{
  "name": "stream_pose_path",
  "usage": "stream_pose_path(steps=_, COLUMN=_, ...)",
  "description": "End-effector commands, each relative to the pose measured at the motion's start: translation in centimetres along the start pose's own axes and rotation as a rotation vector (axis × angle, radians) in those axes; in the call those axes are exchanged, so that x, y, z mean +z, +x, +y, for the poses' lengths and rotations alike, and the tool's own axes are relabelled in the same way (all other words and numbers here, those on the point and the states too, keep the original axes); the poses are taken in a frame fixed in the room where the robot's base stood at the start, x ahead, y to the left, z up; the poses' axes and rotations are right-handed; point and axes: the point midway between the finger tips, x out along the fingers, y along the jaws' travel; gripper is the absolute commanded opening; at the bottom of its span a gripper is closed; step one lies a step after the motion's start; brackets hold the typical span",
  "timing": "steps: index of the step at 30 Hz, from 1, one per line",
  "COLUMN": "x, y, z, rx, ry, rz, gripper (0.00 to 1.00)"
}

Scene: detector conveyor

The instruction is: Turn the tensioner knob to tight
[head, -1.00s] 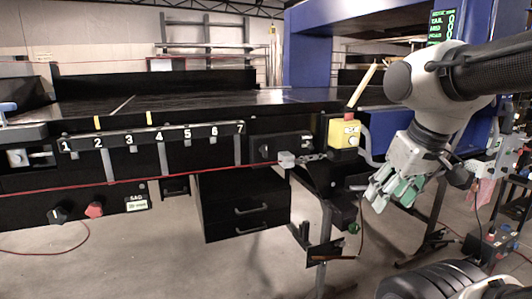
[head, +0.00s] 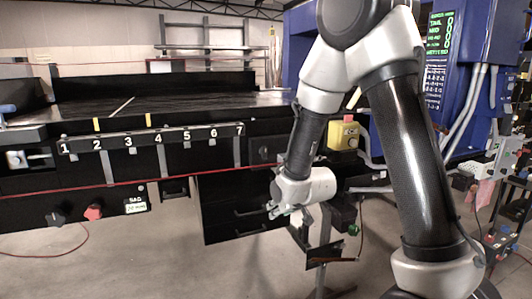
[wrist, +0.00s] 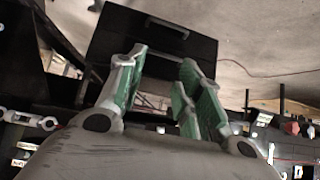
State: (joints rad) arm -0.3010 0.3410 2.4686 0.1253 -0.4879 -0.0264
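A red knob (head: 93,212) and a black knob (head: 57,216) sit side by side on the conveyor's lower front panel at the left in the head view; I cannot read which is the tensioner. The red knob also shows small at the right edge of the wrist view (wrist: 291,127). A SAG readout (head: 137,206) is right of the red knob; its digits are hard to read. My gripper (head: 270,211) is in front of the black drawers, well right of both knobs. In the wrist view my gripper (wrist: 164,60) has its green-padded fingers apart, with nothing between them.
Black drawers (head: 235,208) with handles hang under the conveyor. A red cord (head: 170,178) runs along its front, below the numbered strip (head: 170,134). A yellow box with a red button (head: 344,133) is beside my arm. The floor before the knobs is clear.

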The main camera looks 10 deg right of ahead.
Motion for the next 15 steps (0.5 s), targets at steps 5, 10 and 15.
stream_pose_path(steps=5, x=-8.9, y=-0.6, z=0.7, rx=0.035, ry=0.006, rz=0.421, gripper=0.36)
stream_pose_path(steps=10, x=-14.2, y=-3.9, z=1.2, rx=0.059, ry=0.006, rz=0.682, gripper=0.36)
stream_pose_path(steps=15, x=-15.9, y=-4.6, z=1.3, rx=0.064, ry=0.002, rz=0.756, gripper=0.36)
